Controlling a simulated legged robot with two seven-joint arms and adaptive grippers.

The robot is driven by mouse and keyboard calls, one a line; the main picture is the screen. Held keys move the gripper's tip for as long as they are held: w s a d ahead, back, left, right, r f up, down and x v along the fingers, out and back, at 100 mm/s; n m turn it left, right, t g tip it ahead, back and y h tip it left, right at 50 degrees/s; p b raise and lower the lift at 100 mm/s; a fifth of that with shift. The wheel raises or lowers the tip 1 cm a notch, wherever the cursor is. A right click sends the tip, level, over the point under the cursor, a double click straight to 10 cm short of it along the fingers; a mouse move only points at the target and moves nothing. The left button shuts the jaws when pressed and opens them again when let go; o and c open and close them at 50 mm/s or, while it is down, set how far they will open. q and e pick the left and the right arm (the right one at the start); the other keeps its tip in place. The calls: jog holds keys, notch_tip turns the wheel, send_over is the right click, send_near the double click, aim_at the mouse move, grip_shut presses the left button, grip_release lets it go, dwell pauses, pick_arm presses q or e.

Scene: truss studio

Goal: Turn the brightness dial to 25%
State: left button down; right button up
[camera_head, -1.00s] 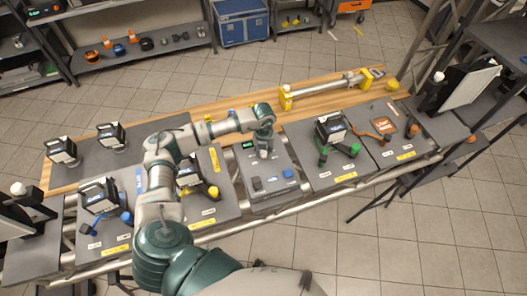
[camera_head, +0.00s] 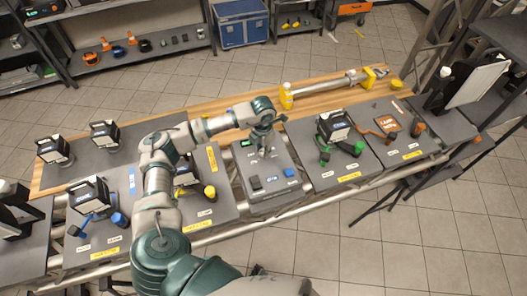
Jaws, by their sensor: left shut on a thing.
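The grey control box (camera_head: 268,198) stands in the middle of the bench, with a small green-lit display (camera_head: 246,143) at its back left. My left arm reaches over from the left, and my left gripper (camera_head: 265,153) points down onto the back part of the box. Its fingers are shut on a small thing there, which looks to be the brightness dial. The dial is mostly hidden by the fingers, so its setting cannot be read. My right gripper is not in view.
A black button (camera_head: 256,183) and a blue button (camera_head: 290,172) sit at the front of the box. Lamp stations flank it, one with green knobs (camera_head: 355,148) on the right and one with a yellow knob (camera_head: 210,193) on the left. A metal tube (camera_head: 330,88) lies behind.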

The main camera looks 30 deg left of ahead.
aim_at(262, 150)
pick_arm(q)
jog(key=shift+m+b, duration=0.4)
jog(key=shift+m, duration=0.5)
jog(key=c, duration=0.8)
grip_release()
jog(key=shift+a, duration=0.1)
notch_tip(262, 150, up, 12)
jog(key=shift+w+a+f, duration=0.1)
